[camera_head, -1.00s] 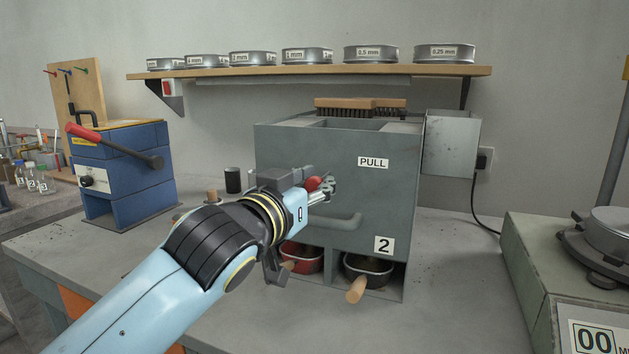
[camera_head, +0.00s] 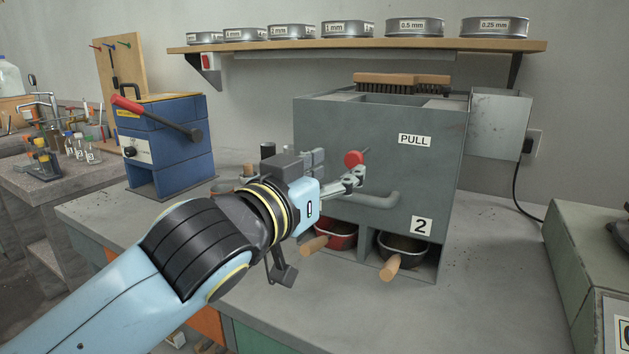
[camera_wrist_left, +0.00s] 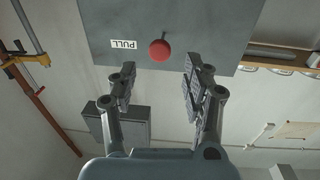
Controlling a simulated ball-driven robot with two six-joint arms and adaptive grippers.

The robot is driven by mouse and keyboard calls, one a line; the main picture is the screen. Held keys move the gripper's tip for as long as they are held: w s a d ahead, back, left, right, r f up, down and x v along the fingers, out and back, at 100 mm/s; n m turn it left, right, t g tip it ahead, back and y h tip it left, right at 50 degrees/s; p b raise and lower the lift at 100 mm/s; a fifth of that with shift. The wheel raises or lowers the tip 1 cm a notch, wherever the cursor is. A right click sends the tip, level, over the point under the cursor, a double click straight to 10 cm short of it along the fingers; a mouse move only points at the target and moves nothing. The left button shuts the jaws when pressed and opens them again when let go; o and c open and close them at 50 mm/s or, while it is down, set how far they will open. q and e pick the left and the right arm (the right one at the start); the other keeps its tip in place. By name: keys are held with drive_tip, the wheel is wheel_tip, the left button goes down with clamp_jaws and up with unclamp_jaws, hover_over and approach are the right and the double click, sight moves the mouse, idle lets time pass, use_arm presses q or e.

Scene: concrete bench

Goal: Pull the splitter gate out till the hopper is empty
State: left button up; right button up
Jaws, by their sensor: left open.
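The grey splitter box (camera_head: 330,125) stands on the bench with a PULL label (camera_head: 414,140) and a 2 label on its front. The red ball knob (camera_head: 354,158) of the gate sits on a thin stem at the front face; it also shows in the left wrist view (camera_wrist_left: 160,50). My left gripper (camera_head: 352,180) is open at the knob. In the wrist view its fingers (camera_wrist_left: 160,78) are apart, with the knob beyond the tips and between them sideways. The hopper opening (camera_head: 405,100) shows at the top, but its inside is hidden. My right gripper is out of view.
A red pan (camera_head: 338,238) and a black pan (camera_head: 404,246) with wooden handles sit in the bays below. A brush (camera_head: 400,80) lies on top. A blue machine (camera_head: 165,140) stands left.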

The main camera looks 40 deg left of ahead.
use_arm(q)
drive_tip(key=s, duration=0.3)
drive_tip(key=s+d, duration=0.1)
drive_tip(key=s, duration=0.1)
drive_tip(key=shift+s, duration=0.25)
